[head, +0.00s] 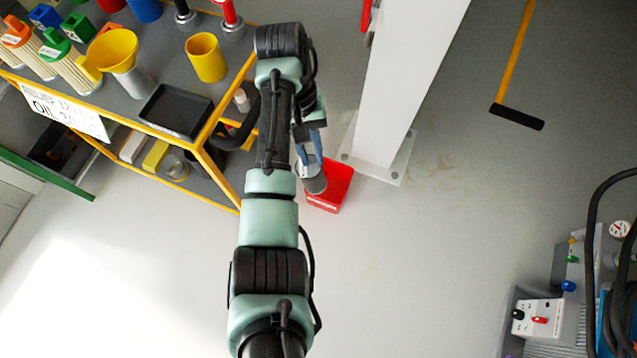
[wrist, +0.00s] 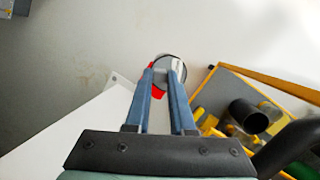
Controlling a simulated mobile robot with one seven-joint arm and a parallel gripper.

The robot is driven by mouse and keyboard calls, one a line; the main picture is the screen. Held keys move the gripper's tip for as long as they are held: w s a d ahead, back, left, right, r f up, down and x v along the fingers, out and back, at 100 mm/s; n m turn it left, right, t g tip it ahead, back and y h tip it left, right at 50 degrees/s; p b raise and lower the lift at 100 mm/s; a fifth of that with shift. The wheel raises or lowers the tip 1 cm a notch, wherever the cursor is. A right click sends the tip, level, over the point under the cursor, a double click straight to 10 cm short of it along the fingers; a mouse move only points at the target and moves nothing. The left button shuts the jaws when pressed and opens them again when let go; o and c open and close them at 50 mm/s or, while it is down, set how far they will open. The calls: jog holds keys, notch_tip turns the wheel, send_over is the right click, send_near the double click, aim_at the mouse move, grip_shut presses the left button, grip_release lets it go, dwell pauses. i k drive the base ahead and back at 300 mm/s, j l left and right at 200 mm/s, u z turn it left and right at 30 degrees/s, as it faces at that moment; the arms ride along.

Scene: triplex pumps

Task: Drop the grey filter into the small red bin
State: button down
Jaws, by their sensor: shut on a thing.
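The grey filter (head: 315,183) is a small grey cylinder with a pale label, held at the tips of my gripper (head: 308,160). In the wrist view, my gripper's two blue fingers (wrist: 164,80) are shut on the filter (wrist: 174,68), whose round end shows between and past the tips. The small red bin (head: 340,182) is on the grey floor at the foot of a white column. In the head view the filter overlaps the bin's left part, seen from above. In the wrist view only slivers of the red bin (wrist: 158,91) show behind the filter. The height between filter and bin is unclear.
A white column (head: 405,85) with a bolted base plate stands close to the bin's right. A yellow-framed cart (head: 222,115) with filters, a funnel, a yellow cup (head: 206,58) and a black tray (head: 176,111) is on the left. Floor below the bin is clear.

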aim_at(336, 193)
jog(key=k+j+z, duration=0.4)
jog(key=k+j, duration=0.2)
jog(key=j, duration=0.2)
jog(key=k+j+z, duration=0.4)
jog(key=k+j, duration=0.2)
jog(key=k, duration=0.1)
